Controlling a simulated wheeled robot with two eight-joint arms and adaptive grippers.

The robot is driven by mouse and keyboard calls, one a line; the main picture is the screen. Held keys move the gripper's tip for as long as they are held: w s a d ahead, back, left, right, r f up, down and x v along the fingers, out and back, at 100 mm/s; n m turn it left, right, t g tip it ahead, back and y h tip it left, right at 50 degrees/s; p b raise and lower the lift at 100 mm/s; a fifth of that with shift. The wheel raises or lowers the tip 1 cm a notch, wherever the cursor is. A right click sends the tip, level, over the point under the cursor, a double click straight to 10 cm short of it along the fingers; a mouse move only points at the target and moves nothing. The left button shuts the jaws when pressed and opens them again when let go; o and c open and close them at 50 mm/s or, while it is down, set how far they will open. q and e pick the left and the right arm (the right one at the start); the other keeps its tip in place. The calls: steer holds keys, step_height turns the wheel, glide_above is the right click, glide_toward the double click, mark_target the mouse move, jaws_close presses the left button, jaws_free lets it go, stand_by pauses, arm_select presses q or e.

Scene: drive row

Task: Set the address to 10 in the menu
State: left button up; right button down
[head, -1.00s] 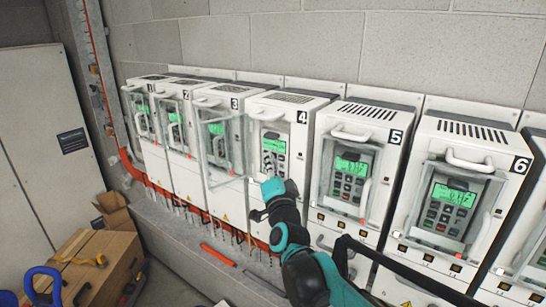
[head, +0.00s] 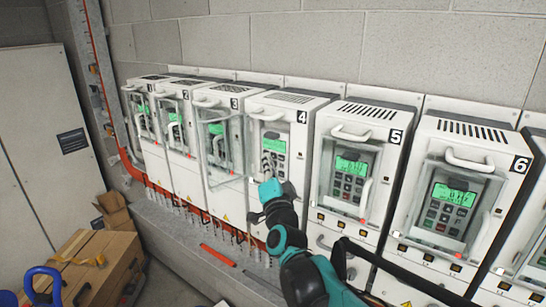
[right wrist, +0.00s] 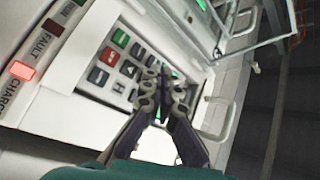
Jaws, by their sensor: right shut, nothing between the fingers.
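Drive 4 (head: 318,103) is a white cabinet in the middle of the row in the head view. Its green display (head: 273,147) is lit, but its text is too small to read. My right gripper (head: 268,163) is shut and empty, with its fingertips in front of drive 4's keypad, just below the display. In the right wrist view, the closed fingertips (right wrist: 165,78) are over or against the keypad (right wrist: 118,65), hiding some keys; contact cannot be told. A red key and a green key show beside them. My left gripper is not in view.
A clear cover (head: 218,150) stands swung out to the left of the keypad. Drive 5 (head: 367,118) and drive 6 (head: 483,133) stand to the right with handled covers. A cardboard box (head: 118,262) lies at lower left. A black rail (head: 410,276) crosses lower right.

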steer(key=shift+w+d, duration=0.1)
steer(key=shift+w, duration=0.1)
steer(key=shift+w+d, duration=0.25)
steer(key=shift+w, duration=0.05)
stand_by(0.7)
steer(key=shift+s+a, duration=0.5)
steer(key=shift+s, duration=0.2)
steer(key=shift+w+d, duration=0.1)
stand_by(0.4)
steer(key=shift+w+d, duration=0.2)
steer(key=shift+w, duration=0.1)
